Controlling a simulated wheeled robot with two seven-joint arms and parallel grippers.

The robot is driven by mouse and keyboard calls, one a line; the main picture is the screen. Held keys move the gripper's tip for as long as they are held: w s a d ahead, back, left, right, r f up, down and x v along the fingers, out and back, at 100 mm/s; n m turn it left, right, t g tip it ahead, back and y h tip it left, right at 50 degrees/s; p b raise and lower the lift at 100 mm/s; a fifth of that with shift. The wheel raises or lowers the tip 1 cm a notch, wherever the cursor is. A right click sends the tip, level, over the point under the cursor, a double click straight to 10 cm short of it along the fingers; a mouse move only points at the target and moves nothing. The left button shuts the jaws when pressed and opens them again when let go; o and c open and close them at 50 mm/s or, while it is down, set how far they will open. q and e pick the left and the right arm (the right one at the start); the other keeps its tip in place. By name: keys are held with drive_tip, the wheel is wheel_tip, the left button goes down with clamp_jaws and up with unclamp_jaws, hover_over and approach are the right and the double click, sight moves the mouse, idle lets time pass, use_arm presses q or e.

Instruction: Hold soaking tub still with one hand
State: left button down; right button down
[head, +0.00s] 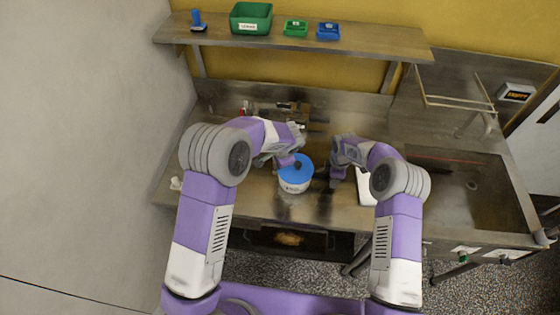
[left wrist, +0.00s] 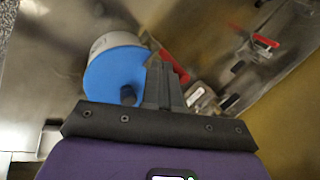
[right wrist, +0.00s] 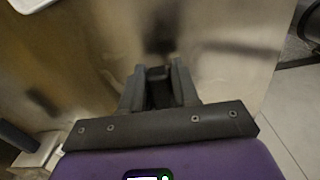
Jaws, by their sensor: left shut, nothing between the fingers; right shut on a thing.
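The soaking tub (head: 295,186) is a round white tub with a label on its front and a blue lid (head: 297,168) with a dark knob. It stands upright on the steel counter. My left gripper (head: 286,160) is shut and empty at the tub's back left. In the left wrist view, its closed fingers (left wrist: 164,80) lie beside the blue lid (left wrist: 112,78); I cannot tell whether they touch. My right gripper (head: 337,175) is low over the counter, right of the tub and apart from it. In the right wrist view, its fingers (right wrist: 158,80) close on a small dark grey thing, mostly hidden.
A white board or tray (head: 366,188) lies right of my right gripper. A sink (head: 465,190) is at the far right. Fittings with red handles (left wrist: 265,40) stand behind the tub. A shelf (head: 350,42) above holds a green bin (head: 250,17) and small boxes.

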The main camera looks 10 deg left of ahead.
use_arm(q)
drive_tip(key=shift+a, duration=0.15)
drive_tip(key=shift+a+h, duration=0.25)
drive_tip(key=shift+h, duration=0.05)
drive_tip(key=shift+a+h, duration=0.3)
drive_tip(key=a+f+n+h, duration=0.2)
drive_tip(key=a+f+h, duration=0.1)
drive_tip(key=a+h, duration=0.6)
drive_tip(key=shift+w+f+h, duration=0.2)
drive_tip(key=shift+f+h, duration=0.2)
drive_tip(key=shift+h, duration=0.1)
idle(0.4)
drive_tip(key=shift+d, duration=0.15)
drive_tip(key=shift+d+f, duration=0.15)
drive_tip(key=shift+d, duration=0.6)
